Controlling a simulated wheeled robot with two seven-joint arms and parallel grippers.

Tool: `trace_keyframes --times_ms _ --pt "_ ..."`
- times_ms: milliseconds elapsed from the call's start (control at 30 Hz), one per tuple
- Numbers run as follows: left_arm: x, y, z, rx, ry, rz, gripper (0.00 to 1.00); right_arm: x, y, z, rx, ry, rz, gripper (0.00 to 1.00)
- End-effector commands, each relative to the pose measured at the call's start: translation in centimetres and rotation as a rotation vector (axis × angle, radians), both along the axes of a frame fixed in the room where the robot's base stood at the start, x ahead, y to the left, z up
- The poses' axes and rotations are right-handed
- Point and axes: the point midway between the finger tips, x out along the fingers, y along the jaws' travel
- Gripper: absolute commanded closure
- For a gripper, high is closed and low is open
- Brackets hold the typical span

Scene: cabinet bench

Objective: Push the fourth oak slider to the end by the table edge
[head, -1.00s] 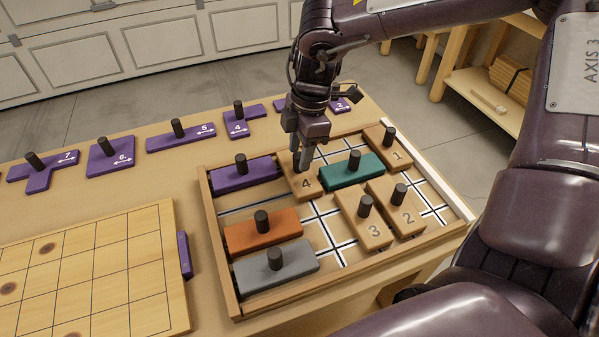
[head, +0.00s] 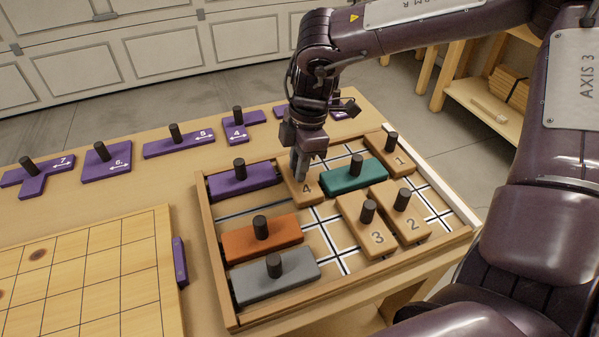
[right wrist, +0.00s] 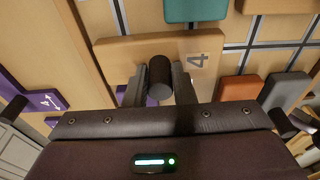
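The fourth oak slider (head: 308,196), marked 4, lies in the wooden tray (head: 207,237) near its far side, between the purple and the teal sliders. It also shows in the right wrist view (right wrist: 124,50), with its dark peg (right wrist: 159,72). My right gripper (head: 299,174) is down over this slider, its fingers on either side of the peg. In the right wrist view the fingers of this gripper (right wrist: 160,84) look closed against the peg. In the head view the fingers hide the peg. My left gripper is not in view.
Beside it are the purple (head: 230,183) and teal (head: 345,182) sliders. Oak sliders 1 (head: 403,166), 2 (head: 405,229) and 3 (head: 362,236) are to the right. Orange (head: 285,235) and grey (head: 302,274) sliders are nearer. Open grid cells (head: 328,226) lie in the tray's middle.

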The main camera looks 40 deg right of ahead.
Motion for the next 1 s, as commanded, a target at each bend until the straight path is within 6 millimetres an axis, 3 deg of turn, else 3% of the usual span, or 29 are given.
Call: trace_keyframes --times_ms 100,333,1000 --pt "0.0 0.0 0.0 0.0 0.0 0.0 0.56 0.0 0.0 0.0 0.0 0.0 0.0 0.91" --pt "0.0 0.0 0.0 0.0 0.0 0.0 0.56 -0.5 0.1 0.1 0.001 0.0 0.0 0.91" --pt "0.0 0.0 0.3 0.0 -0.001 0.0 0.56 -5.2 1.2 0.0 0.001 0.001 0.0 0.91"
